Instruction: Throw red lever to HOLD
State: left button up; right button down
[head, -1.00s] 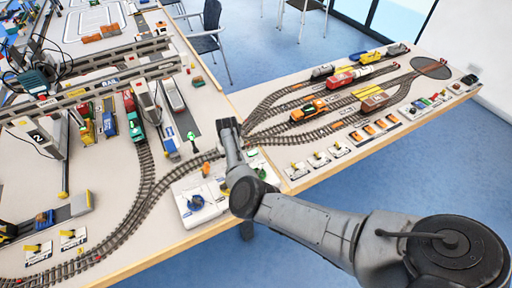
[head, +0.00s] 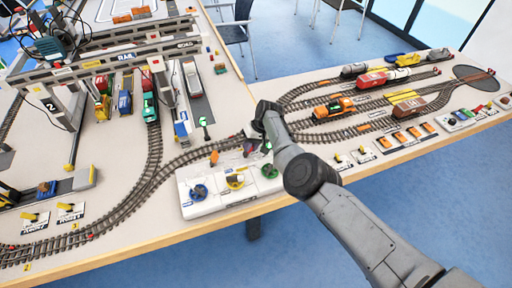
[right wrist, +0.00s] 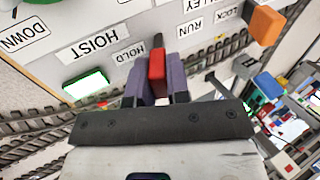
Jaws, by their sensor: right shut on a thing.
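My right gripper (right wrist: 159,82) is shut on the red lever (right wrist: 157,64) in the right wrist view, with one purple-grey finger on each side of it. The lever stands beside the label HOLD (right wrist: 130,55) on the white control panel; the label RUN (right wrist: 190,28) is further right and up. In the head view my right gripper (head: 262,128) is at the back right of the control panel (head: 222,203). Its arm hides the lever there. My left gripper is not in view.
Beside the lever are an orange lever (right wrist: 265,25) and a lit green block (right wrist: 86,84). The table's front edge is close.

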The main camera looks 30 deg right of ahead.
dwell(0.3)
jog(key=c, duration=1.3)
grip_release()
jog(key=shift+c, duration=0.2)
jog(key=shift+o, duration=1.3)
jog(key=shift+r, duration=0.1)
jog(key=shift+d+r+p, duration=0.2)
jog(key=shift+r+p, duration=0.15)
jog(key=p+v, duration=0.5)
jog(key=v, duration=0.7)
jog(key=shift+d+r, duration=0.15)
jog(key=shift+r, duration=0.2)
